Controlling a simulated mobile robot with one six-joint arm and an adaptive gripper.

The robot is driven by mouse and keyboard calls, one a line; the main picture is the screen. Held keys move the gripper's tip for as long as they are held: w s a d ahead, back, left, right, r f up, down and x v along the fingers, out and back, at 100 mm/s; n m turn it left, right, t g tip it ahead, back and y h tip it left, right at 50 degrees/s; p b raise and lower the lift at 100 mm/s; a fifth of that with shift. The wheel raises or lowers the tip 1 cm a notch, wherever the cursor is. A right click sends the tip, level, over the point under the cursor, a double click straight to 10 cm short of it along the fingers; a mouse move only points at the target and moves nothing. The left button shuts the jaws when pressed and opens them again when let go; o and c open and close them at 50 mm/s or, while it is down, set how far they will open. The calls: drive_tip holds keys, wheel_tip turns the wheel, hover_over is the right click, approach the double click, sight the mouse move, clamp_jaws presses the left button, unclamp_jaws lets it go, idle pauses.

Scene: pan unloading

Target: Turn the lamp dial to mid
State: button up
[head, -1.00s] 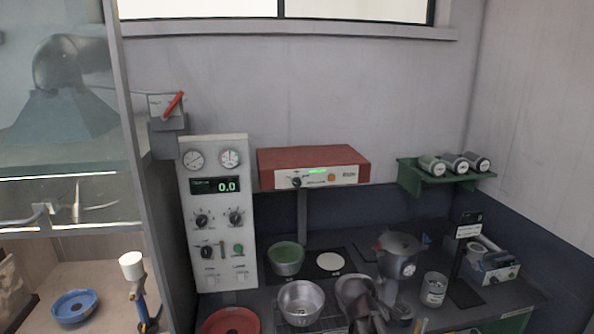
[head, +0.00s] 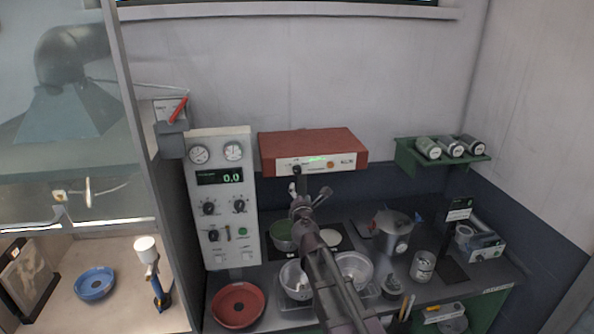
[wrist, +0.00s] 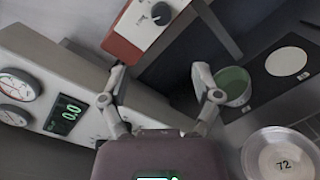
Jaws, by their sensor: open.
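The lamp is a red box (head: 312,147) on a post, with a pale front panel carrying a green readout. Its black dial (head: 297,171) is at the panel's left end, and the dial also shows at the top of the wrist view (wrist: 161,14). The dial's exact pointer setting is too small to read. My gripper (head: 310,193) is just below the lamp panel, close under the dial. In the wrist view my gripper (wrist: 160,72) has its two fingers spread with nothing between them, and the dial lies beyond the fingertips, apart from them.
A grey control panel (head: 221,225) with gauges and knobs stands close left of my gripper. Below are a green pan (head: 281,236), metal pans (head: 354,269) and a red dish (head: 238,306). A green shelf (head: 405,158) holds canisters at right.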

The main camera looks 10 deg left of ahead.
sight(297, 171)
drive_tip(key=w, duration=0.4)
drive_tip(key=w+a, duration=0.1)
drive_tip(key=w, duration=0.4)
drive_tip(key=w+a, duration=0.1)
drive_tip(key=w, duration=0.3)
drive_tip(key=shift+w+a, duration=0.1)
drive_tip(key=shift+w, duration=0.25)
clamp_jaws()
drive_tip(key=shift+a, duration=0.15)
